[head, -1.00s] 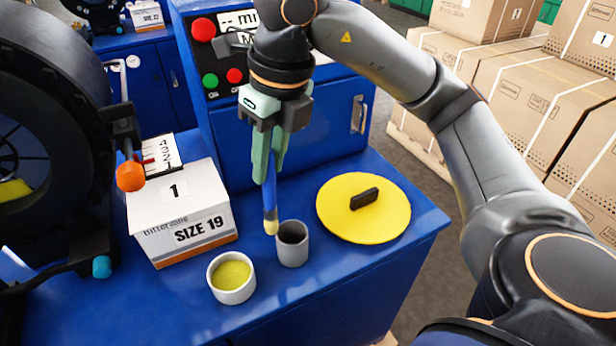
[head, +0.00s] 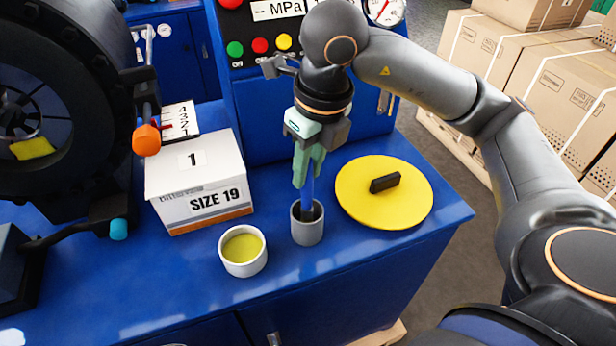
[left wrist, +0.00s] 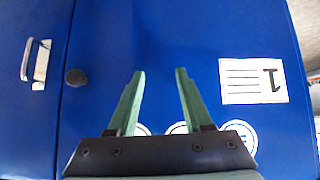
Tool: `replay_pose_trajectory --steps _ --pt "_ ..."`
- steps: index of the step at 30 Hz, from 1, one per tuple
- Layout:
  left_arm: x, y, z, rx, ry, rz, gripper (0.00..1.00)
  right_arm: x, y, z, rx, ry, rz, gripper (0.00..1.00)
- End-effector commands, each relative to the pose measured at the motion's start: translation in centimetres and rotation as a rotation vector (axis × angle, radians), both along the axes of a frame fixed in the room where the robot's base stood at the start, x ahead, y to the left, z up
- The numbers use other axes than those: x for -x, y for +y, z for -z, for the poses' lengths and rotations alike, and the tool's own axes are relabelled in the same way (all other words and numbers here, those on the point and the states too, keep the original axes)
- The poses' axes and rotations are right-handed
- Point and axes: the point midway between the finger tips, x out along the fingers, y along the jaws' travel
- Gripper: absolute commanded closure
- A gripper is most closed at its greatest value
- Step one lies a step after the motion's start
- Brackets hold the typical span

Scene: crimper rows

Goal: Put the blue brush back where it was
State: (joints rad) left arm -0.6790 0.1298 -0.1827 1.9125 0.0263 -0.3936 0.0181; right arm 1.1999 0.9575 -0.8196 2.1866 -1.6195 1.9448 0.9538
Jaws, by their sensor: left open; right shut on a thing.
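The blue brush (head: 307,196) stands upright with its lower end inside the grey cup (head: 307,231) on the blue bench. My right gripper (head: 309,178) is shut on the upper part of the brush, just above the cup. The brush's bristles are hidden inside the cup. My left gripper (left wrist: 156,92) shows only in the left wrist view. It is open and empty, in front of a blue panel with a white label (left wrist: 253,81).
A white cup of yellow paste (head: 243,250) stands left of the grey cup. A yellow disc (head: 410,205) with a black handle lies to the right. A white SIZE 19 box (head: 200,185) stands behind left. The bench front is clear.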

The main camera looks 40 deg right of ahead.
Motion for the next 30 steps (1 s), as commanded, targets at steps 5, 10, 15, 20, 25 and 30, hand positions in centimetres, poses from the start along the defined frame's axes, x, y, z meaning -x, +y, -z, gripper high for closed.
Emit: replay_pose_trajectory --steps 5,10,15,20,25,30 --pt "0.0 0.0 0.1 0.0 0.001 0.0 0.5 0.0 -0.1 2.3 0.001 0.002 0.001 1.0" --pt "0.0 0.0 0.1 0.0 0.001 0.001 0.5 0.0 0.0 2.2 0.0 0.0 0.0 1.0" --pt "0.0 0.0 0.6 -0.001 0.0 0.002 0.5 0.0 0.0 2.7 0.0 0.0 0.0 1.0" --pt "0.0 0.0 0.4 0.0 0.001 0.003 0.5 0.0 0.0 2.5 0.0 0.0 0.0 0.57" --pt "0.0 -0.1 0.4 0.0 0.001 0.003 0.5 0.0 0.0 2.5 0.0 0.0 0.0 0.45" --pt "0.0 -0.1 0.3 0.0 0.001 0.004 0.5 0.0 0.0 2.4 0.0 0.0 0.0 0.45"
